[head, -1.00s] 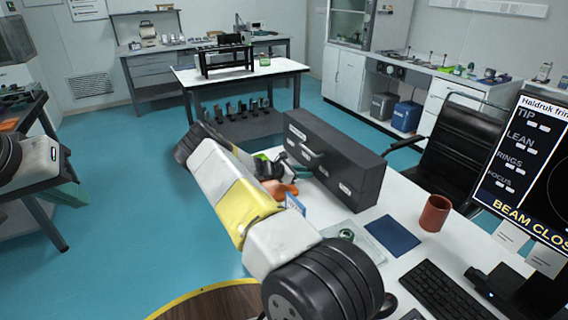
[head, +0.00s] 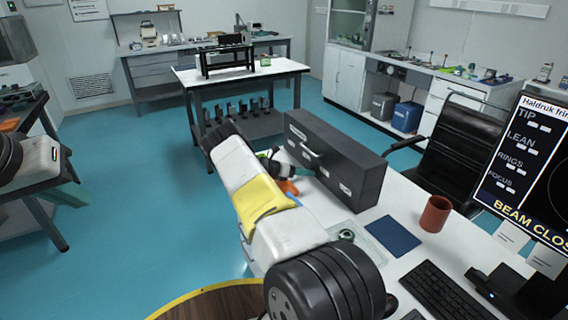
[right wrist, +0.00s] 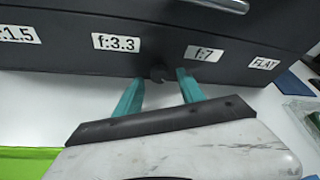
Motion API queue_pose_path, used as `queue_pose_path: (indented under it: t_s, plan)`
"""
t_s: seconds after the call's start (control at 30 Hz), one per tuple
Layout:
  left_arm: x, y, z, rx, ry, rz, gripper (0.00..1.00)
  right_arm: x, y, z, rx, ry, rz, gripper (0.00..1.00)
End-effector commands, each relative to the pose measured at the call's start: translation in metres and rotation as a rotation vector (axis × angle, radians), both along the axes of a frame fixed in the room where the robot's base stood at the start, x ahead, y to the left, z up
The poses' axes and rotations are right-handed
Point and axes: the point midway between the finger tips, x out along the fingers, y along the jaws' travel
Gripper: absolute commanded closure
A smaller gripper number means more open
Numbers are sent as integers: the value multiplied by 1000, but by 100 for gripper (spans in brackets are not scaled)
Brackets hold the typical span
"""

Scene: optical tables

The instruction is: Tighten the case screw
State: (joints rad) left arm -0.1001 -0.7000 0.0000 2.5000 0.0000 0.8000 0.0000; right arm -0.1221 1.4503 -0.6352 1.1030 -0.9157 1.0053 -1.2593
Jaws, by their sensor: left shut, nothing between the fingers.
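The dark grey case (head: 335,160) stands on the white desk, its labelled front facing my right arm. In the right wrist view, the case front (right wrist: 150,48) carries white labels such as f:3.3 and f:7. A small dark screw knob (right wrist: 158,74) sits low on that front, between those two labels. My right gripper (right wrist: 160,78) is open, with one teal finger on each side of the knob and a small gap visible at both sides. In the head view, my right arm partly hides this gripper (head: 285,170). My left gripper (head: 70,192) is shut and empty at the far left, away from the case.
An orange item (head: 288,187) lies beside the case. A blue pad (head: 392,233), a brown mug (head: 435,213), a keyboard (head: 435,290) and a monitor (head: 525,160) occupy the desk further right. A black chair (head: 445,150) stands behind it.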

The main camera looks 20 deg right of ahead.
Motion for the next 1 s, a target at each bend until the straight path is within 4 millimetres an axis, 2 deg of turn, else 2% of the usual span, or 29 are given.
queue_pose_path:
  t_s: [0.37, 0.7, 0.83, 1.0]
  plan:
    - [0, 0, 0, 0, 0, 0, 100, 1, 5, 2, 0, -1, 0, 52]
    - [0, 0, 0, 0, 0, 0, 100, 5, 56, 21, 1, -2, 1, 52]
    - [0, 0, 0, 0, 0, 0, 100, 6, 68, 26, 0, -1, 0, 52]
    - [0, 0, 0, 0, 0, 0, 100, 6, 73, 28, 0, -1, -1, 52]
